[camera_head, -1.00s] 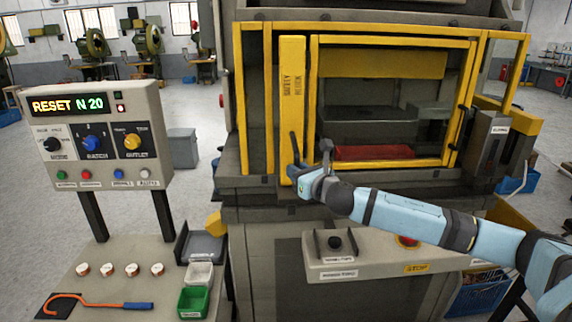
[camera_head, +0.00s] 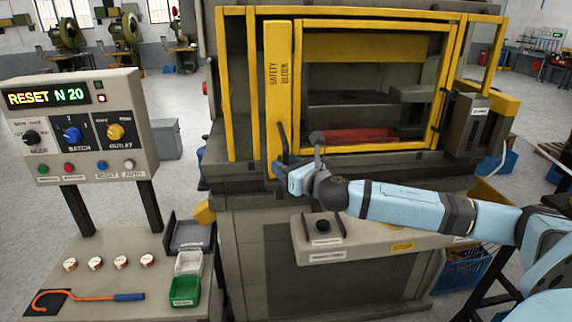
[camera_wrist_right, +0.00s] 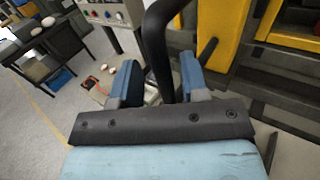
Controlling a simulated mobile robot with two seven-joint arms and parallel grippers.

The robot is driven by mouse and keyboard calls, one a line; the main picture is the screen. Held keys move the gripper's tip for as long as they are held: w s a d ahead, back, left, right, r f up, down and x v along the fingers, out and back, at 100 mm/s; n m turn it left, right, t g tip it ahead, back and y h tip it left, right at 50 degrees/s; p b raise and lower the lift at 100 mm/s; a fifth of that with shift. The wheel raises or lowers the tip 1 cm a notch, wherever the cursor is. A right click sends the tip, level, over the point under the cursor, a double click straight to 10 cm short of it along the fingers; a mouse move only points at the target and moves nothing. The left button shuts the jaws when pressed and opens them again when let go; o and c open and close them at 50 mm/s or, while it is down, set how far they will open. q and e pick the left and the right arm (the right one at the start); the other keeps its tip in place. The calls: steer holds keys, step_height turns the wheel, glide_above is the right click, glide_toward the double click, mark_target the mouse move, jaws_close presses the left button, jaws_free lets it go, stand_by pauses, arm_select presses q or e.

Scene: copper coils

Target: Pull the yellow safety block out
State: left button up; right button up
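The yellow safety block (camera_head: 279,95) is a tall upright bar with dark lettering. It stands at the left of the press opening, beside the yellow window frame. A dark handle (camera_head: 283,139) sticks out near its lower end; it also shows as a thick black bar (camera_wrist_right: 162,50) in the wrist view. My right gripper (camera_head: 284,166) is at the block's lower end. My left gripper is not in view.
A control panel (camera_head: 85,128) reading RESET N 20 stands left above a table (camera_head: 105,250) with small coils, an orange hook tool (camera_head: 62,297) and a green bin (camera_head: 184,291). A console (camera_head: 352,240) juts out below my right arm. Floor farther left is open.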

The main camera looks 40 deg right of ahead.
steer(key=shift+s+r, duration=0.1)
steer(key=shift+r, duration=0.05)
steer(key=shift+d, duration=0.1)
steer(key=s+b, duration=0.1)
steer(key=s, duration=1.2)
steer(key=shift+s+d, duration=0.2)
steer(key=shift+s, duration=0.2)
stand_by(0.3)
